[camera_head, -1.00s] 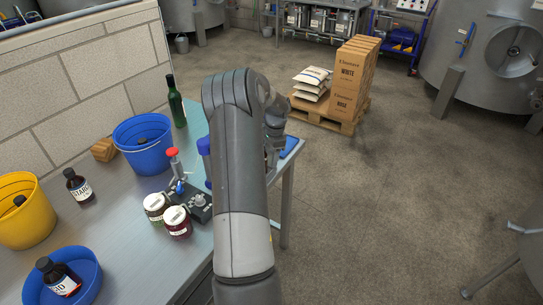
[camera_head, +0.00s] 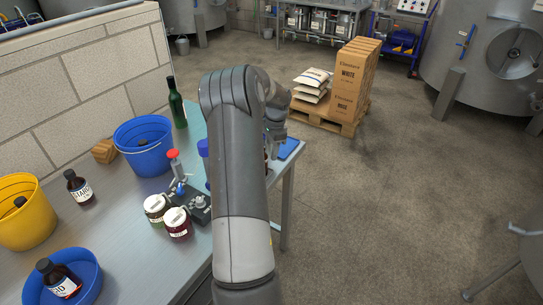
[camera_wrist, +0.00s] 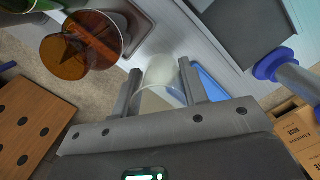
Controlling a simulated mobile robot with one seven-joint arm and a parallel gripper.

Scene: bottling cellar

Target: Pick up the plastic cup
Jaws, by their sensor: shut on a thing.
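The plastic cup (camera_wrist: 158,97) is clear and whitish, and shows in the wrist view between the two fingers of my gripper (camera_wrist: 160,80). The fingers are shut on it, one at each side. In the head view my gripper (camera_head: 276,132) is near the far right end of the steel table (camera_head: 118,222), mostly behind my arm. I cannot make out the cup in that view.
A blue pad (camera_head: 288,148) lies at the table's right edge. Two labelled jars (camera_head: 177,223), a red-topped device (camera_head: 174,165), a blue bucket (camera_head: 143,145) and a green bottle (camera_head: 177,103) stand left of my arm. Open floor lies to the right.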

